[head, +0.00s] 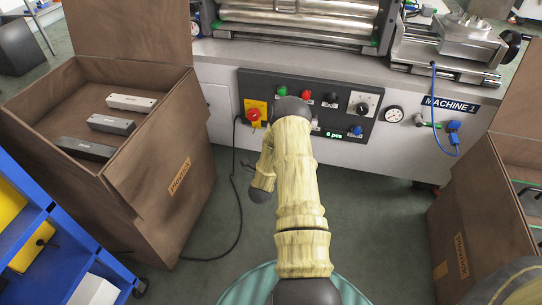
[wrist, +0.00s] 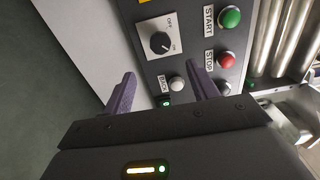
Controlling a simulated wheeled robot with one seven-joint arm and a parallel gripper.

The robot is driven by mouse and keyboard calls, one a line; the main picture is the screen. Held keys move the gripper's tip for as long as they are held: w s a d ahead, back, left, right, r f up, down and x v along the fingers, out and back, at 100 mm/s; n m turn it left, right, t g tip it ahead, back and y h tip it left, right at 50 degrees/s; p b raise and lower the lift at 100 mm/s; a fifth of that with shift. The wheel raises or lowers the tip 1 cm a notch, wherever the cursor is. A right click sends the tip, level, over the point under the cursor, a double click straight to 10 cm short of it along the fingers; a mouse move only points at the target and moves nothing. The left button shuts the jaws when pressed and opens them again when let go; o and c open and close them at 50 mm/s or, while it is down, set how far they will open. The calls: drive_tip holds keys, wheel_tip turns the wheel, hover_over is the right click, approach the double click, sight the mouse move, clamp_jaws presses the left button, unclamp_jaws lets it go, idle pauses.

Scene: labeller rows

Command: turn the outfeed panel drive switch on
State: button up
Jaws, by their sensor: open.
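On the machine's dark control panel (head: 340,90), a black rotary switch (wrist: 159,42) on a white plate shows in the wrist view, with OFF marked beside it. Its white mark seems to point away from OFF, but I cannot tell its setting surely. No name on this switch is readable. In the head view my arm hides that part of the panel. My gripper (wrist: 162,73) is open and empty, its two purple fingers apart, with the panel ahead of them. The switch appears above and between the fingertips, apart from them. A second, larger dial (head: 364,105) sits at the panel's right.
A red knob on a yellow plate (head: 256,111) is at the panel's left. Brown crates (head: 170,175) flank the arm. Green floor lies between them.

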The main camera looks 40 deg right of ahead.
drive_tip(key=p+v, duration=0.2)
drive_tip(key=v, duration=0.4)
drive_tip(key=shift+s+a, duration=0.2)
drive_tip(key=shift+a, duration=0.1)
drive_tip(key=w+a+r+n+g+y+p, duration=0.1)
drive_tip(key=w+a+r+n+y+p, duration=0.2)
drive_tip(key=a+r+n+y, duration=0.35)
drive_tip(key=w+a+r+n+y+p, duration=0.2)
drive_tip(key=w+a+r+n+y, duration=0.15)
drive_tip(key=a+r+n, duration=0.55)
drive_tip(key=s+a+r+n+g+y+p, duration=0.1)
drive_tip(key=s+a+r+n+g+p, duration=0.15)
drive_tip(key=s+r+n, duration=0.4)
drive_tip(key=s+a+r+n+g+y+p, duration=0.1)
drive_tip(key=s+a+r+n+g, duration=0.2)
drive_tip(key=s, duration=0.6)
drive_tip(key=s+a+r+n+g+y+p, duration=0.2)
drive_tip(key=s+a+r+n+g, duration=0.15)
drive_tip(key=s+r, duration=0.35)
wheel_tip(320, 180, up, 37)
drive_tip(key=p, duration=3.7)
drive_tip(key=shift+s+a+f+t+p, duration=0.2)
drive_tip(key=shift+s+a+t+p, duration=0.2)
drive_tip(key=shift+s, duration=0.05)
